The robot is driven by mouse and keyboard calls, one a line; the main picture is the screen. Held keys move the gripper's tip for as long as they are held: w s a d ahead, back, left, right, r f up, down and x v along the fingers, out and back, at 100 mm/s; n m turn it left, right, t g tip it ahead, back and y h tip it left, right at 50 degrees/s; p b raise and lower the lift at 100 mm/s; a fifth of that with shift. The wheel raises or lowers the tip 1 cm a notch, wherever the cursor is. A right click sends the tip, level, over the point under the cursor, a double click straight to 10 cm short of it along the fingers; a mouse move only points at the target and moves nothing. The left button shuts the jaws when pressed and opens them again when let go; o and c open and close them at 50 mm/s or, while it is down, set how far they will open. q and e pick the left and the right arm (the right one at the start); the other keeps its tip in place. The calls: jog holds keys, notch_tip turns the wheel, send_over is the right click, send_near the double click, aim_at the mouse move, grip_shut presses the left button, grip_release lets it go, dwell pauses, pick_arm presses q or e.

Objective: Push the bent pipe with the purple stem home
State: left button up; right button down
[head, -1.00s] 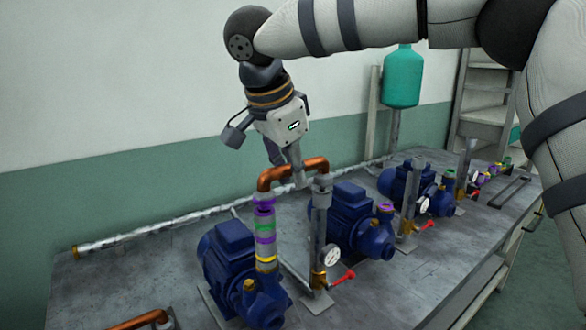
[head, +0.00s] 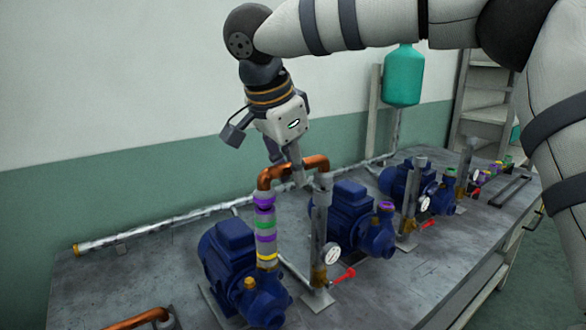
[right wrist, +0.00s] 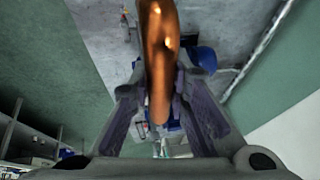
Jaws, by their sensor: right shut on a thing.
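A copper bent pipe (head: 314,161) spans from a banded stem (head: 266,222) on the left to a grey upright pipe (head: 319,225) on the right. The stem has purple, green, purple and yellow bands and rises from the front blue pump (head: 235,258). My right gripper (head: 287,163) comes down from above and is shut on the bent pipe's top span. In the right wrist view the copper pipe (right wrist: 158,60) lies between the two fingers. I cannot tell how deep the pipe's ends sit. My left gripper is out of view.
Another blue pump (head: 345,212) with a purple-ringed outlet stands behind. A gauge (head: 332,256) and a red valve handle (head: 342,276) sit low on the upright pipe. Another copper pipe (head: 138,319) shows at the bottom left. The bench (head: 125,275) is clear at the left.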

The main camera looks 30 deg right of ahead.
jog(key=shift+f, duration=0.5)
dwell(0.4)
jog(key=shift+r, duration=0.25)
dwell(0.5)
jog(key=c, duration=1.8)
grip_release()
jog(key=shift+r, duration=0.1)
jog(key=o, duration=0.6)
jog(key=shift+c, duration=0.2)
jog(key=shift+v, duration=3)
jog(key=shift+r, duration=0.1)
